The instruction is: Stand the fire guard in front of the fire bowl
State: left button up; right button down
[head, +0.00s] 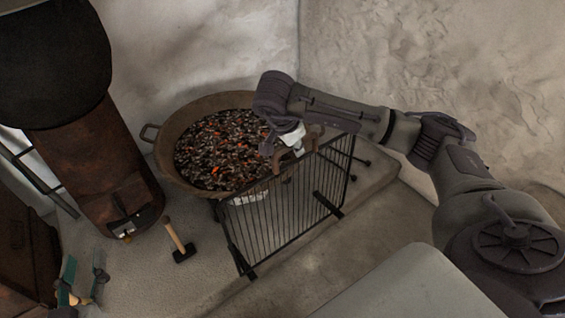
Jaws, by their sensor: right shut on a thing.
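The fire bowl (170,168) is a wide rusty pan with a loop handle, full of dark coals with orange glowing bits. The fire guard (282,212) is a black frame of thin bars, upright or nearly so, on the near right side of the bowl. It overlaps the bowl's lower right edge in the picture. Its feet appear at or close to the floor; I cannot tell if they touch. My right gripper (291,146) reaches over from the right and is shut on the guard's top, covering part of the bowl's rim. My left gripper is not in view.
A rusty stove-like body (95,165) with a black top is at the left. Green-and-wood items (74,282) are at the lower left. The stone ledge's edge runs below the guard; a pale surface (410,288) is in front.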

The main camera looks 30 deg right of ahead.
notch_tip(320, 180, down, 6)
jog(key=w+a+b, duration=0.1)
jog(key=w+b, duration=0.1)
jog(key=w, duration=0.1)
jog(key=shift+a, duration=0.35)
jog(key=c, duration=1.4)
grip_release()
jog(key=shift+s+f, duration=0.15)
jog(key=shift+c, duration=0.2)
jog(key=shift+o, duration=1.4)
pick_arm(q)
notch_tip(320, 180, up, 9)
jog(key=s+t+h, duration=0.2)
jog(key=t, duration=0.4)
jog(key=shift+s+d+r, duration=0.15)
jog(key=shift+d+r, duration=0.05)
jog(key=shift+d, duration=0.2)
pick_arm(e)
jog(key=shift+o, duration=0.2)
